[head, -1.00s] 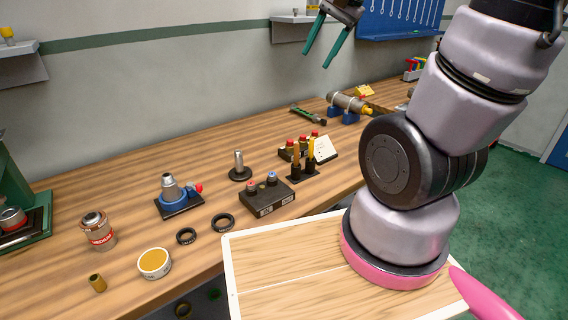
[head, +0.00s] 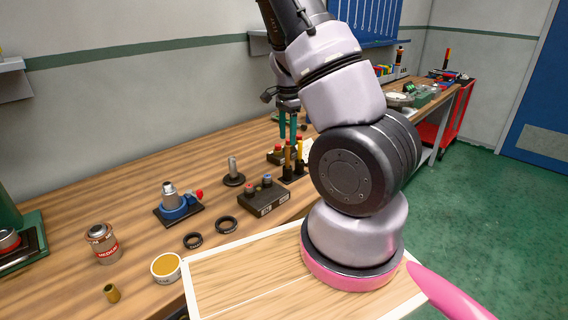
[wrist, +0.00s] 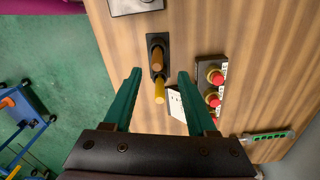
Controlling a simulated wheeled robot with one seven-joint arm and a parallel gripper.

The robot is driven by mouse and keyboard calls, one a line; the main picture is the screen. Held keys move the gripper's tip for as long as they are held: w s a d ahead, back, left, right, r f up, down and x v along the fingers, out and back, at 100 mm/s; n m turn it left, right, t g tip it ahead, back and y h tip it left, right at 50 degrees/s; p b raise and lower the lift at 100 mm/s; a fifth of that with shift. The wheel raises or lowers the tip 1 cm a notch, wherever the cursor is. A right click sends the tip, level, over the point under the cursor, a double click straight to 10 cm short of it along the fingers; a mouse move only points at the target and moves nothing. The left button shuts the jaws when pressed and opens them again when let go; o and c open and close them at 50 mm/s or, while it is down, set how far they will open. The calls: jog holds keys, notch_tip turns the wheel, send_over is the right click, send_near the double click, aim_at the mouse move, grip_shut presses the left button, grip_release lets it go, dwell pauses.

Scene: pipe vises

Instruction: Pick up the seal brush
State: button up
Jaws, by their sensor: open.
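Two upright handled tools stand in a small black holder on the bench: one with a brown handle (head: 287,160) and one with a yellow handle (head: 299,150). In the wrist view the brown handle (wrist: 157,60) and yellow handle (wrist: 160,92) lie in line, and the black holder (wrist: 151,39) is under them. I cannot tell which is the seal brush; no bristles show. My gripper (head: 288,138) is open and empty, with teal fingers pointing down over the holder.
A box with red knobs (wrist: 209,88) and a white card (wrist: 177,106) are close by the holder. A two-button box (head: 264,199), a metal post (head: 233,170), a blue-based fitting (head: 176,207) and black rings (head: 227,225) are to the left. Bench front-left holds a can (head: 103,245).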

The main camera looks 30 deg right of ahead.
aim_at(288, 158)
jog(key=f, duration=0.9)
jog(key=shift+s+a+f, duration=0.1)
jog(key=shift+s, duration=0.15)
grip_shut()
